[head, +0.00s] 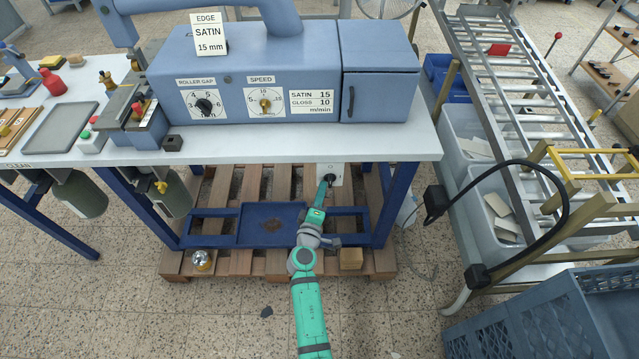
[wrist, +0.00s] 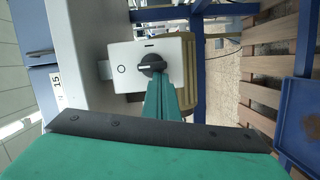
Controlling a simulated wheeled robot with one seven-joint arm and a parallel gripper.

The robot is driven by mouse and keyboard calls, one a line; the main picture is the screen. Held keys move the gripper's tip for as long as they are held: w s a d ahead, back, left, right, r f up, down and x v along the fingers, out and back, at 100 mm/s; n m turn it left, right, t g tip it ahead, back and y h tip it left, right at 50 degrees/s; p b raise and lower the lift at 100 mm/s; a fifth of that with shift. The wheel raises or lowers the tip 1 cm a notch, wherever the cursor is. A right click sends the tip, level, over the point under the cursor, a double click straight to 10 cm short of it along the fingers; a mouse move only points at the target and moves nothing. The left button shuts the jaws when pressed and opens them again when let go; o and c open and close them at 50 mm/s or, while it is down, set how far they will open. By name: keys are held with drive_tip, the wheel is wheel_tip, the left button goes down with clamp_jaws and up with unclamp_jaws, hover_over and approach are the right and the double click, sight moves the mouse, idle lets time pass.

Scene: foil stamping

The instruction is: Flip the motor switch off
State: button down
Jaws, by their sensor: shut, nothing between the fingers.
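The motor switch is a pale plate (wrist: 128,85) under the table's front edge, with a black rotary knob (wrist: 151,63). In the wrist view a circle mark is left of the knob and a short bar mark is above it. A pale line on the knob lies roughly level in that view, in line with the circle. In the head view the switch box (head: 337,170) hangs below the tabletop. My gripper (head: 328,182) is shut, with its tips at the knob; the wrist view shows the green fingers (wrist: 158,82) just below it. Whether they touch cannot be told.
The blue machine (head: 270,70) stands on the white tabletop (head: 250,143) above. Blue table legs (head: 387,205) and a wooden pallet (head: 205,258) are close below. A black cable (head: 530,164) and a metal rack (head: 520,110) are to the right.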

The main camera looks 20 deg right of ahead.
drive_tip(key=shift+a, duration=0.15)
drive_tip(key=s+a, duration=0.7)
drive_tip(key=a, duration=0.2)
drive_tip(key=shift+a, duration=0.1)
idle(0.5)
